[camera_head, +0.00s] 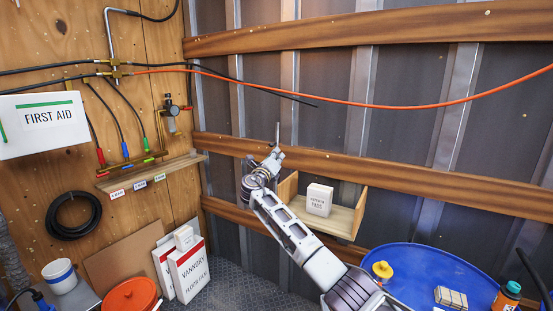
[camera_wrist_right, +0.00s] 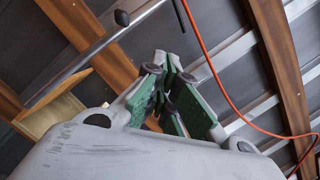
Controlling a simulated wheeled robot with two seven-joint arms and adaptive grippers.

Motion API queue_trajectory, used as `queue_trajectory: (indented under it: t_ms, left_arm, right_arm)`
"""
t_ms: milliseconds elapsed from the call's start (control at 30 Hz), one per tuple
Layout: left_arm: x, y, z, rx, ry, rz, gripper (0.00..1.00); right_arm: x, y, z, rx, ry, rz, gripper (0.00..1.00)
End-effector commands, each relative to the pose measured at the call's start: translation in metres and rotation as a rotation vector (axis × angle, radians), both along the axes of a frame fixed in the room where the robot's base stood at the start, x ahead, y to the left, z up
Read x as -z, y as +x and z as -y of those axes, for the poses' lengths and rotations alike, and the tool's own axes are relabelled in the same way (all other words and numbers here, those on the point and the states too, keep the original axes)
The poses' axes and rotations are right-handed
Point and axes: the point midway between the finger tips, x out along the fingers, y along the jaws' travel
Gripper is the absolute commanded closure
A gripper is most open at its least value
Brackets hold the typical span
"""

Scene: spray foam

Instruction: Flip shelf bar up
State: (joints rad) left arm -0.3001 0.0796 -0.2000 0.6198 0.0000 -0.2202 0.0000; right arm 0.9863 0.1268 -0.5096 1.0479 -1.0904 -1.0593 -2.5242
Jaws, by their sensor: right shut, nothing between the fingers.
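The small wooden shelf (camera_head: 345,222) is mounted on the corrugated wall, with a white box labelled TABS (camera_head: 319,199) on it. My right gripper (camera_head: 275,150) is raised in front of the wall, just left of the shelf and above its height. In the right wrist view its green-padded fingers (camera_wrist_right: 168,92) are closed together with nothing between them. A thin metal bar (camera_wrist_right: 85,60) runs diagonally at the upper left there, from beside the shelf's wood (camera_wrist_right: 45,115), apart from the fingers in the picture. My left gripper is out of view.
An orange hose (camera_head: 420,106) and a black cable hang across the wall above my gripper. A blue drum (camera_head: 425,265) with small items stands at lower right. A wooden ledge (camera_head: 150,172) with hose fittings is to the left.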

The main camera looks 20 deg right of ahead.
Motion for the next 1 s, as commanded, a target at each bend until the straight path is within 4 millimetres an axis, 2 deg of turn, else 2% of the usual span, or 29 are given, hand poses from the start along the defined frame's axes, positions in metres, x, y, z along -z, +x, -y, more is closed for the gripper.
queue_trajectory:
  t_ms: [300,1000]
  left_arm:
    - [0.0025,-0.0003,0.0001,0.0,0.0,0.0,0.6]
    - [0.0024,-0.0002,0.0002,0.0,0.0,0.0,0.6]
  right_arm:
    - [0.0006,-0.0102,-0.0069,0.0,0.0,0.0,1.0]
    - [-0.0002,-0.0108,-0.0072,-0.007,0.028,0.024,1.0]
